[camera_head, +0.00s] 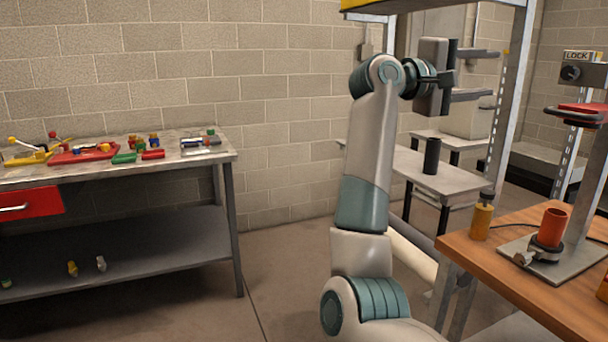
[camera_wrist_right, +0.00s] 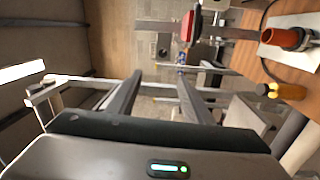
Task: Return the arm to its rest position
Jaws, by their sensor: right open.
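My right arm rises from the bottom centre of the head view and bends at the top. Its right gripper (camera_head: 474,74) points to the right, with two dark fingers spread one above the other and nothing between them. In the right wrist view the same gripper (camera_wrist_right: 158,78) shows its fingers apart and empty. The upright metal post of a rack (camera_head: 510,95) stands just to the right of the fingertips in the head view; I cannot tell the exact gap. My left arm and gripper do not show.
A wooden table (camera_head: 485,258) at the right holds an orange cup (camera_head: 551,228) in a stand and a yellow cylinder (camera_head: 481,222). A grey table (camera_head: 405,165) with a black cylinder (camera_head: 431,157) stands behind my arm. A workbench (camera_head: 20,177) with tools is at the left; floor between is clear.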

